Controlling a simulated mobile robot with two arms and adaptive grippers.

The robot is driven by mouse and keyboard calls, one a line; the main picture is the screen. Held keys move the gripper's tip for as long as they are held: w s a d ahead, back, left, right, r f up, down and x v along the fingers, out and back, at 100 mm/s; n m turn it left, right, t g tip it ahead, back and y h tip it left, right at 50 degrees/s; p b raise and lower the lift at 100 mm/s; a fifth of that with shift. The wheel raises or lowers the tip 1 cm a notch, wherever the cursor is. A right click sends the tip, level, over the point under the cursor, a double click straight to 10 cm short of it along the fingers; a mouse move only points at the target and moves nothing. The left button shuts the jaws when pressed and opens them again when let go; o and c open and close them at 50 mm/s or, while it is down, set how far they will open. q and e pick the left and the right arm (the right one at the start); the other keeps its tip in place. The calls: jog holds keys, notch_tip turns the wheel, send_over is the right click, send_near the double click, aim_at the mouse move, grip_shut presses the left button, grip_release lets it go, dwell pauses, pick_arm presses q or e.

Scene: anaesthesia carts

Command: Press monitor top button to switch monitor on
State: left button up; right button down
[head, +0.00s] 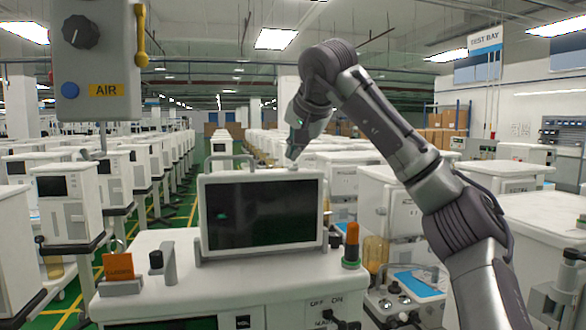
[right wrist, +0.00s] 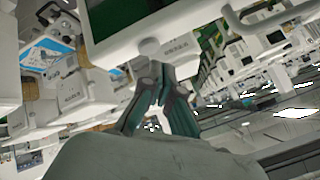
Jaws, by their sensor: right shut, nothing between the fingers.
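The monitor (head: 262,214) stands on the near cart, in a white frame with a dark screen. A small pale top button (head: 293,168) sits on its upper edge, right of the middle. My right gripper (head: 292,158) is shut and empty, pointing down just above the button. In the right wrist view its fingertips (right wrist: 154,70) are close together next to the button. I cannot tell whether they touch it. My left gripper is not in view.
An orange-topped beacon (head: 352,244) stands right of the monitor. An orange tag holder (head: 119,273) and a black knob (head: 156,262) are at the cart's left. A grey AIR box (head: 98,60) hangs at upper left. Rows of carts fill the background.

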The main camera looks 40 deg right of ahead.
aim_at(294, 168)
jog(key=shift+f, duration=0.4)
jog(key=shift+f, duration=0.5)
dwell(0.6)
jog(key=shift+r, duration=0.1)
jog(key=shift+r+p, duration=0.85)
notch_tip(294, 168, up, 2)
jog(key=shift+r, duration=1.45)
